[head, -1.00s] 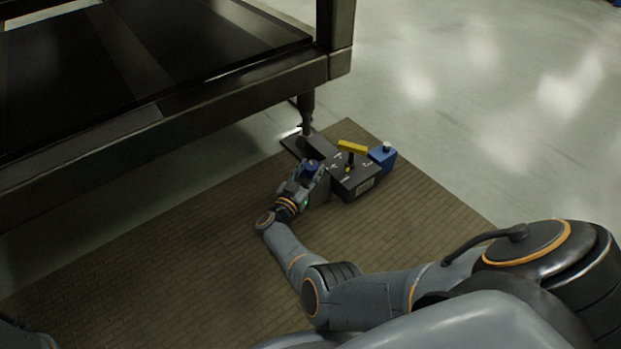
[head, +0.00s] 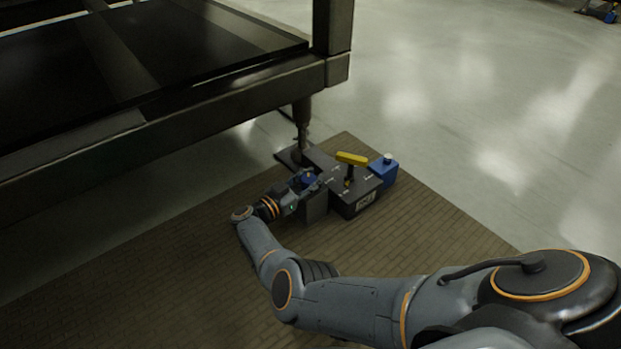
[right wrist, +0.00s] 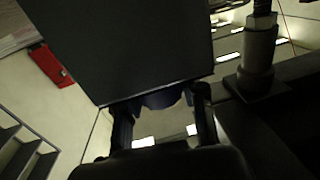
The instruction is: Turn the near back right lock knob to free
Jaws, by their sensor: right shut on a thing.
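The dark lock unit (head: 352,195) stands on the brown mat beside the frame's leg. It carries a yellow T-shaped handle (head: 351,158) and a blue block with a white top (head: 384,168) on its right. A blue knob (head: 308,175) is at its left side, partly hidden by my right gripper (head: 303,182). My right gripper is shut on this knob. In the right wrist view, the fingers (right wrist: 164,112) stand on both sides of a blue part (right wrist: 162,98) below a dark block. The knob's markings are too small to read. My left gripper is out of view.
The large dark frame (head: 200,100) overhangs at the upper left, with its leg (head: 302,118) just behind the unit. The brown mat (head: 150,280) is clear at the front left. Bare shiny floor (head: 480,130) lies to the right.

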